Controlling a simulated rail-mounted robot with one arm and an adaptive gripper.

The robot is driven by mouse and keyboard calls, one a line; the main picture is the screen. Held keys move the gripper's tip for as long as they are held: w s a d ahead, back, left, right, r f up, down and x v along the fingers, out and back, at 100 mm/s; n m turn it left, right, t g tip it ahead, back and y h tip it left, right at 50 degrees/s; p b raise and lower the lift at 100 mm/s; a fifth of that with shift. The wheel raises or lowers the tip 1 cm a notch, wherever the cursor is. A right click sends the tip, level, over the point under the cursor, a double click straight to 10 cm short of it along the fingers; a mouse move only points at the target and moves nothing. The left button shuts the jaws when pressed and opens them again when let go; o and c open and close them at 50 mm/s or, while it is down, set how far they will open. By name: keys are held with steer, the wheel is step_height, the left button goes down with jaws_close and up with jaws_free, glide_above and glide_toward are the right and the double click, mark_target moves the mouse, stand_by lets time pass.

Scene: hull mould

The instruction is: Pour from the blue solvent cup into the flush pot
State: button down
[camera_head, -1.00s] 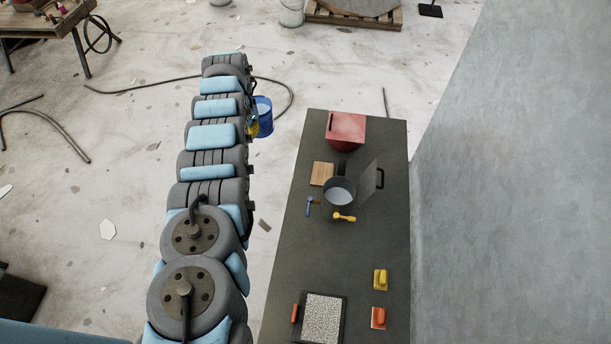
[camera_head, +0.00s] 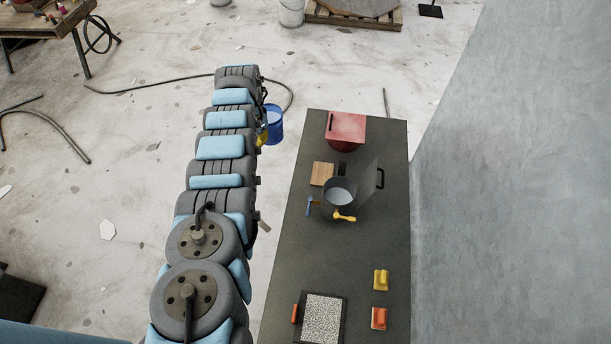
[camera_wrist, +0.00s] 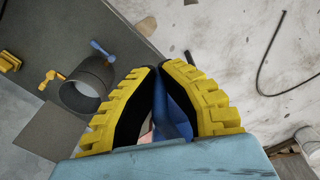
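The blue solvent cup (camera_head: 275,122) is in the air off the left side of the bench, apart from it, and looks roughly upright. My gripper (camera_head: 262,137) is mostly hidden behind my arm in the head view. In the wrist view, its yellow, black-padded fingers (camera_wrist: 160,75) close on the blue cup (camera_wrist: 176,108), with only part of the cup showing between them. The flush pot appears to be the grey round pot (camera_head: 338,207) on the bench, open at the top, with pale content. In the wrist view this pot (camera_wrist: 72,97) lies left of my gripper.
The dark bench (camera_head: 330,255) also holds a red container (camera_head: 346,130), a wooden block (camera_head: 321,173), a raised dark plate (camera_head: 369,180) beside the pot, a blue-handled tool (camera_head: 309,207) and a yellow handle (camera_head: 344,216). A grey wall surface (camera_head: 510,200) borders its right side.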

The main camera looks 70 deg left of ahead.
steer(key=shift+w+d+f, duration=0.1)
steer(key=shift+f, duration=0.15)
steer(key=shift+w+d+f+m, duration=0.3)
steer(key=shift+w+f, duration=0.3)
steer(key=shift+w, duration=0.15)
steer(key=shift+w+d+f, duration=0.15)
steer(key=shift+w+f, duration=0.1)
steer(key=shift+f, duration=0.05)
steer(key=shift+w+d+f, duration=0.1)
steer(key=shift+f, duration=0.05)
steer(key=shift+w+d+f, duration=0.15)
steer(key=shift+w, duration=0.1)
steer(key=shift+w+d+f+m, duration=0.4)
steer(key=shift+w+f, duration=0.2)
steer(key=shift+f, duration=0.2)
steer(key=shift+w+d+f+m+b, duration=0.3)
steer(key=shift+w+d+f, duration=0.15)
steer(key=shift+w+f, duration=0.25)
steer(key=shift+w+f, duration=0.1)
steer(key=shift+w, duration=0.2)
